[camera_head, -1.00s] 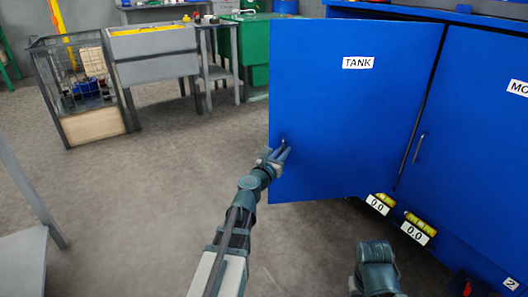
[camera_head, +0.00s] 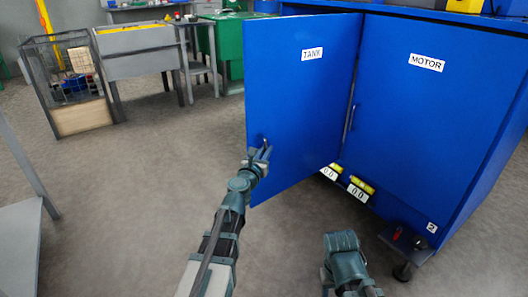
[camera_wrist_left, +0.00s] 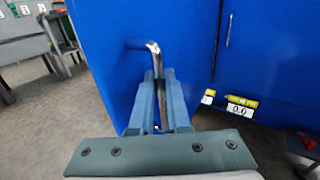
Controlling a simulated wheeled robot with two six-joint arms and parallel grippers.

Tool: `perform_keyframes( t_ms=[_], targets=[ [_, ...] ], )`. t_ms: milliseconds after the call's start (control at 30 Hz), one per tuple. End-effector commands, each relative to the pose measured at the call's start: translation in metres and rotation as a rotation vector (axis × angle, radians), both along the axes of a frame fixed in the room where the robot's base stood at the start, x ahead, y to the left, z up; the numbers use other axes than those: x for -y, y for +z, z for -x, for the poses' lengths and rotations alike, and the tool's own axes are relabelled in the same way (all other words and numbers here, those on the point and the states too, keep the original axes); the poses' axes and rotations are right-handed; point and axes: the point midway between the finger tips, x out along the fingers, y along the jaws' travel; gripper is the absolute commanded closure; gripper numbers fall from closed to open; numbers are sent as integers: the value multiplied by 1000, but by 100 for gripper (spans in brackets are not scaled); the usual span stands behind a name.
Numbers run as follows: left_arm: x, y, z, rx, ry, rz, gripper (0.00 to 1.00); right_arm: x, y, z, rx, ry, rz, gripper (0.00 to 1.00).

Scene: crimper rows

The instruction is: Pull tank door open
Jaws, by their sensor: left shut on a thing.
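The blue tank door (camera_head: 297,110), with a white TANK label (camera_head: 312,54), stands swung outward from the blue cabinet in the head view. My left gripper (camera_head: 262,154) is at the door's lower left edge. In the left wrist view, its two fingers (camera_wrist_left: 160,95) are shut on the door's metal handle (camera_wrist_left: 143,47), whose bent upper end shows above the fingertips. The cabinet's inside is hidden behind the door. Part of my right arm (camera_head: 346,262) shows at the bottom of the head view; its fingertips are not clearly seen.
The closed MOTOR door (camera_head: 415,130) is right of the tank door, with its own handle (camera_head: 352,117). Small 0.0 gauges (camera_head: 357,190) sit low on the cabinet. A wire cage (camera_head: 68,85) and a grey bin (camera_head: 140,60) stand back left. The floor left of the door is clear.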

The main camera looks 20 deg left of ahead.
Motion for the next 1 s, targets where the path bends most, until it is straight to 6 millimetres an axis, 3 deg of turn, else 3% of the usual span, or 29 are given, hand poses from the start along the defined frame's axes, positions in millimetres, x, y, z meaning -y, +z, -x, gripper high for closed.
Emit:
perform_keyframes(
  t_ms=[567,600,633,1000],
  targets=[
    [3,0,-3,0,-5,1,100,0,0,0,0,0,0,50],
    [3,0,-3,0,-5,1,78,0,0,0,0,0,0,50],
    [3,0,-3,0,-5,1,73,0,0,0,0,0,0,50],
    [2,0,1,0,-2,0,73,0,0,0,0,0,0,50]
  ],
)
